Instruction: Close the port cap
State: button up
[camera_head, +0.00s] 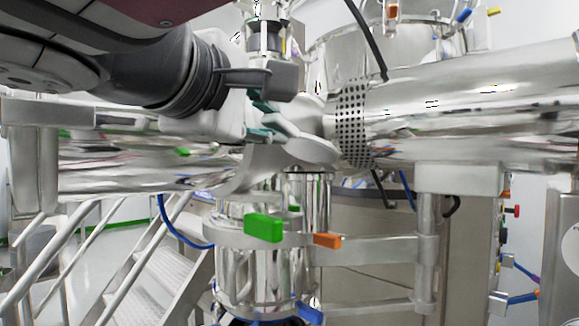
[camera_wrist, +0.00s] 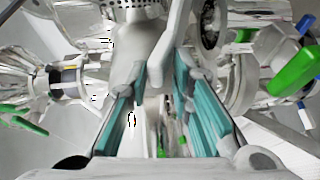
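My gripper (camera_head: 275,122) reaches in from the upper left in the head view, in front of the metal equipment. In the wrist view my gripper (camera_wrist: 161,78) has its two teal-padded fingers apart, so it is open. A pale metal arm or handle (camera_wrist: 176,45) runs down to the gap between the fingertips; I cannot tell whether it touches them. A shiny rounded metal piece (camera_head: 312,150), which may be the port cap, lies just right of the fingers in the head view. The fingers partly hide this area, and the cap's hinge and the port opening are not clear.
A large horizontal steel cylinder (camera_head: 470,110) with a perforated band fills the right. A steel vessel with a green tab (camera_head: 263,228) and an orange tab (camera_head: 327,240) stands below. Metal stairs (camera_head: 165,270) are at lower left. Green handles (camera_wrist: 293,72) lie right in the wrist view.

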jog(key=shift+w+d+r, duration=0.1)
jog(key=shift+w+r, duration=0.05)
jog(key=shift+r, duration=1.25)
jog(key=shift+w+d+r, duration=0.1)
jog(key=shift+r, duration=1.25)
jog(key=shift+s+r, duration=0.1)
jog(key=shift+r, duration=0.05)
jog(key=s+a+r+p, duration=0.3)
jog(key=s+r+p, duration=0.7)
jog(key=p, duration=0.3)
jog(key=shift+s+r, duration=0.2)
jog(key=shift+s, duration=0.45)
jog(key=shift+d, duration=0.15)
